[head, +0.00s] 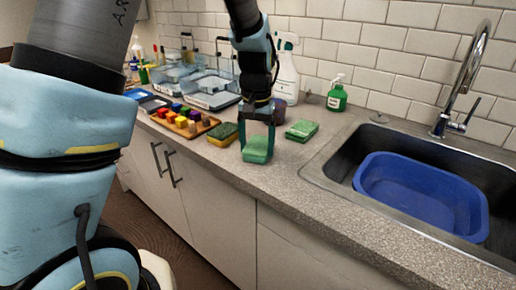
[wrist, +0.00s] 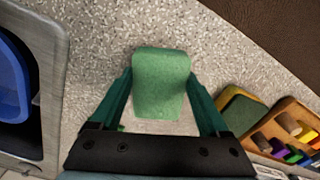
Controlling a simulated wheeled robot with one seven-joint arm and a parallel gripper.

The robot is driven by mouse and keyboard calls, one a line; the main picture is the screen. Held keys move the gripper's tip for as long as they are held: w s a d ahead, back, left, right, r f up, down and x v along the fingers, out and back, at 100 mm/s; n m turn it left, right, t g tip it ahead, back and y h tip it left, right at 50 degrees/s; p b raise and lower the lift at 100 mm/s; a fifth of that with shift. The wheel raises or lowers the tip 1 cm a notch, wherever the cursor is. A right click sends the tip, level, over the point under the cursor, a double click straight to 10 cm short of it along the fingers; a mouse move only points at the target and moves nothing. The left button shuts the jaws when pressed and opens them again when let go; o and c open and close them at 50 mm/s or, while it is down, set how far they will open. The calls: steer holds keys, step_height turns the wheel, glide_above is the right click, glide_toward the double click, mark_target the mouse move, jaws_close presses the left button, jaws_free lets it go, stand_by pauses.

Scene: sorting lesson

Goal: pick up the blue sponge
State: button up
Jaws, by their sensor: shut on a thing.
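A green sponge (head: 257,150) is between the fingers of my gripper (head: 257,132), above or on the counter near its front edge. In the wrist view the same sponge (wrist: 161,95) spans the gap between the two green fingers (wrist: 160,80). My gripper is shut on it. I cannot tell whether it touches the counter. A sponge with a green top and yellow body (head: 223,133) lies just left of my gripper, and another green sponge (head: 301,130) lies to the right. I see no sponge that is clearly blue.
A white spray bottle (head: 287,75) and a green bottle (head: 337,96) stand by the wall. The sink on the right holds a blue tub (head: 420,195). The counter's front right is clear.

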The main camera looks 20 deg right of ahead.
mark_target(257, 147)
step_height(257, 147, up, 10)
steer(key=b, duration=0.1)
steer(key=shift+b, duration=0.35)
